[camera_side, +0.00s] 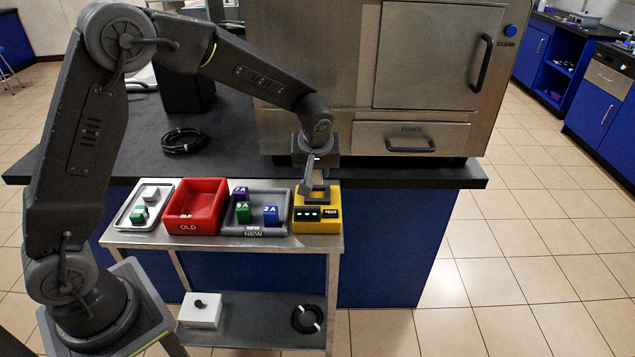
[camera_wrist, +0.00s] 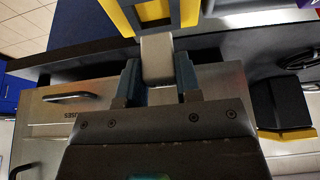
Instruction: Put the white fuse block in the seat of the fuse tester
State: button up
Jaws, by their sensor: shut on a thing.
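The white fuse block (camera_wrist: 157,58) is held between the two blue-grey fingers of my gripper (camera_wrist: 158,76) in the wrist view. My gripper (camera_side: 317,182) is shut on it and points down just over the yellow fuse tester (camera_side: 317,225) at the right end of the cart. The tester's yellow frame (camera_wrist: 188,12) shows at the top of the wrist view, with the dark seat opening inside it, beyond the block. In the side view the gripper hides most of the held block. I cannot tell whether the block touches the seat.
Left of the tester stand a grey NEW bin (camera_side: 283,198) with purple, green and blue blocks, a red OLD bin (camera_side: 200,184), and a metal tray (camera_side: 124,219) with white and green blocks. A steel cabinet with a FUSES drawer (camera_side: 412,138) stands behind.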

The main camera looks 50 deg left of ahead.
aim_at(318, 178)
jog(key=shift+w+d+f, duration=0.1)
jog(key=shift+d+f, duration=0.05)
jog(key=shift+f, duration=1.95)
jog(key=shift+f, duration=0.15)
jog(key=o, duration=0.9)
jog(key=v, duration=1.2)
jog(key=s+a+r+m+t+h, duration=0.1)
jog(key=s+r+m, duration=0.1)
jog(key=s+r, duration=0.35)
jog(key=s+r+m+h, duration=0.1)
jog(key=s+r+m, duration=0.15)
jog(key=s, duration=0.55)
jog(key=s+m, duration=0.1)
jog(key=s, duration=0.3)
jog(key=s+m+t, duration=0.1)
jog(key=s+m, duration=0.1)
jog(key=s, duration=0.1)
jog(key=s+m+h, duration=0.1)
jog(key=s, duration=0.3)
jog(key=shift+s+d+f+m, duration=0.2)
jog(key=shift+s+m, duration=0.05)
jog(key=shift+s, duration=0.1)
